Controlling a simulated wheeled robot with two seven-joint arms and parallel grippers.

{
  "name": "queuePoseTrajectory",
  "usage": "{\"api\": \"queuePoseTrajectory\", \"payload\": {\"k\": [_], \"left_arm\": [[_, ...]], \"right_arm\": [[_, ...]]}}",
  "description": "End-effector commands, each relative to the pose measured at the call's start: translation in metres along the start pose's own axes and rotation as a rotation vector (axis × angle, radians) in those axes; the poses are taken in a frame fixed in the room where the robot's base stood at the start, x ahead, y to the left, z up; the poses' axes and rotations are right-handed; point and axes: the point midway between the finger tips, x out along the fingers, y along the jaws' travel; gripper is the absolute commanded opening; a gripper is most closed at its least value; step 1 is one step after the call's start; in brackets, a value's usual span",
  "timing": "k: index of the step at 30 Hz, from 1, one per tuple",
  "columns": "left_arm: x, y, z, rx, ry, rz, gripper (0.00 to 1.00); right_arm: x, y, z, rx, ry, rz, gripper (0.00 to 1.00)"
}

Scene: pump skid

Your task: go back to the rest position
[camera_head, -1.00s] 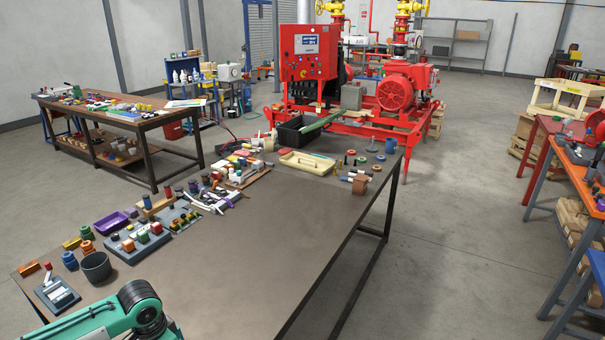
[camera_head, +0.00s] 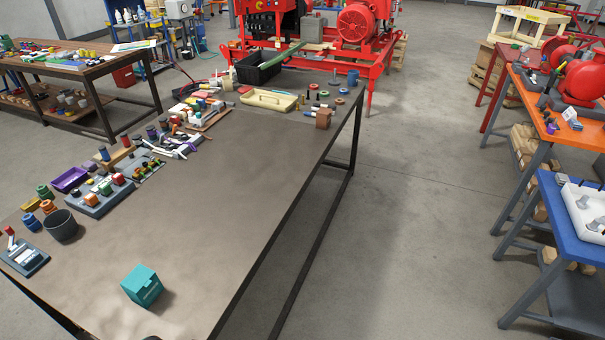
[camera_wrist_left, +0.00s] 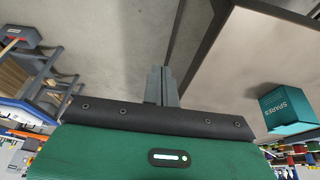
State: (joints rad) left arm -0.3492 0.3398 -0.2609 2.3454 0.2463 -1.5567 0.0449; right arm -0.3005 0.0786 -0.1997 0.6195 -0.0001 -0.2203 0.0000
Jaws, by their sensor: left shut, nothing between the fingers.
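My left gripper (camera_wrist_left: 161,85) shows in the left wrist view, its grey fingers together and empty. It hangs over the floor just outside the edge of the brown table (camera_head: 220,190). A teal box (camera_head: 142,286) stands on the near part of that table. It also shows in the left wrist view, marked SPARES (camera_wrist_left: 286,108), to the right of my fingers and apart from them.
Many small parts, a dark cup (camera_head: 61,226) and a purple tray (camera_head: 71,180) line the table's left side. A black crate (camera_head: 258,70) stands at its far end. A blue table (camera_head: 575,225) and an orange table (camera_head: 570,130) stand right. The floor between is clear.

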Motion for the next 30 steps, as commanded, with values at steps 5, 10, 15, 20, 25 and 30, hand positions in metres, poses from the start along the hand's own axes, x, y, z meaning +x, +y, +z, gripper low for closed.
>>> {"api": "queuePoseTrajectory", "payload": {"k": [5, 10, 15, 20, 25, 30], "left_arm": [[-0.015, 0.003, 0.025, -0.097, -0.004, -0.052, 0.0], [-0.027, -0.001, 0.047, -0.174, -0.022, -0.107, 0.0], [-0.017, -0.006, 0.061, -0.211, -0.044, -0.141, 0.0], [0.021, -0.01, 0.065, -0.209, -0.057, -0.136, 0.0], [0.071, -0.013, 0.075, -0.208, -0.075, -0.13, 0.0], [0.136, -0.014, 0.096, -0.205, -0.099, -0.123, 0.0]], "right_arm": [[0.0, 0.0, 0.0, 0.0, 0.0, 0.0, 0.36], [0.0, 0.0, 0.0, 0.0, 0.001, 0.0, 0.36], [0.0, 0.0, -0.002, 0.0, 0.002, 0.0, 0.36], [0.0, 0.001, -0.001, -0.001, 0.002, 0.001, 0.36], [0.0, 0.001, -0.001, -0.001, 0.002, 0.001, 0.36], [0.0, 0.001, -0.001, -0.001, 0.002, 0.001, 0.36]]}}
